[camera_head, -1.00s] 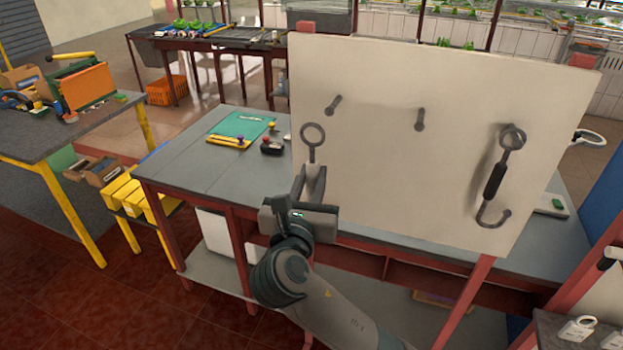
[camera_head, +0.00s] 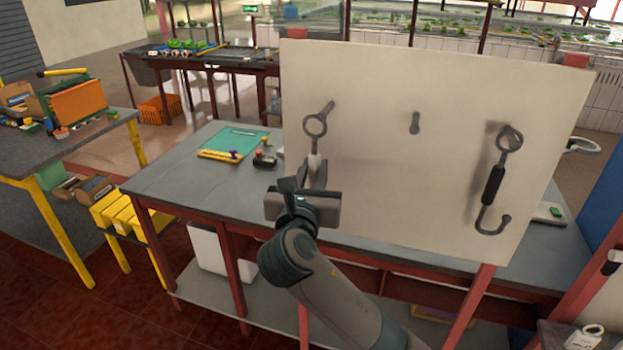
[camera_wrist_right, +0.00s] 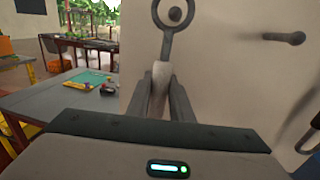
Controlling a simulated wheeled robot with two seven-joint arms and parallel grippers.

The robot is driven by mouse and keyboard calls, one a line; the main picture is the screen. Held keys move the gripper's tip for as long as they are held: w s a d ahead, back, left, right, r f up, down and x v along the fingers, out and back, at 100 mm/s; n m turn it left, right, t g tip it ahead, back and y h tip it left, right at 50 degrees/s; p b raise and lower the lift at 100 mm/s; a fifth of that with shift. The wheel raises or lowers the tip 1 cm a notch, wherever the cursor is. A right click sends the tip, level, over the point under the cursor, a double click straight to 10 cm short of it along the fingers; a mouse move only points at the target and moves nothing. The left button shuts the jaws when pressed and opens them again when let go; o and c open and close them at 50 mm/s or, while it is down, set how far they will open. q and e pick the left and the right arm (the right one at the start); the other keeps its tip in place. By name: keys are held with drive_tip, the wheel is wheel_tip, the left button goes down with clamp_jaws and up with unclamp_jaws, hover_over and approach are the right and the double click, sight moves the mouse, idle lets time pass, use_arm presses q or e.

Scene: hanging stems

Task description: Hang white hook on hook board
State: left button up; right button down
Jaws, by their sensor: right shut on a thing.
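My right gripper (camera_head: 312,178) is shut on the white hook and holds it upright in front of the hook board (camera_head: 410,190). The white hook's white grip (camera_wrist_right: 160,78) shows between the fingers (camera_wrist_right: 168,103) in the right wrist view, with its dark ring (camera_head: 315,125) above. The ring overlaps the left peg (camera_head: 327,108); in the wrist view the peg's round end (camera_wrist_right: 175,14) shows inside the ring. I cannot tell whether the peg passes through it. The hook's lower end is hidden by my gripper. My left gripper is not in view.
The middle peg (camera_head: 414,122) is bare. A black-gripped hook (camera_head: 493,185) hangs from the board's right peg. The board stands at the grey workbench (camera_head: 190,172), which holds a green mat (camera_head: 236,142) at left. A side table (camera_head: 60,160) stands further left.

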drive_tip(key=shift+w+d, duration=0.1)
drive_tip(key=shift+w, duration=0.3)
drive_tip(key=shift+w+d+r+p, duration=0.1)
drive_tip(key=shift+p, duration=0.5)
drive_tip(key=shift+w+d+p, duration=0.25)
drive_tip(key=shift+w+p, duration=0.3)
drive_tip(key=shift+w, duration=0.25)
idle(0.9)
drive_tip(key=shift+w+p, duration=0.1)
drive_tip(key=shift+p, duration=0.55)
idle(0.9)
drive_tip(key=shift+w+d+p, duration=0.3)
drive_tip(key=shift+w+p, duration=0.1)
drive_tip(key=shift+w, duration=0.5)
drive_tip(key=shift+w+d+p, duration=0.3)
drive_tip(key=shift+w+p, duration=0.1)
drive_tip(key=shift+w, duration=0.5)
idle(2.0)
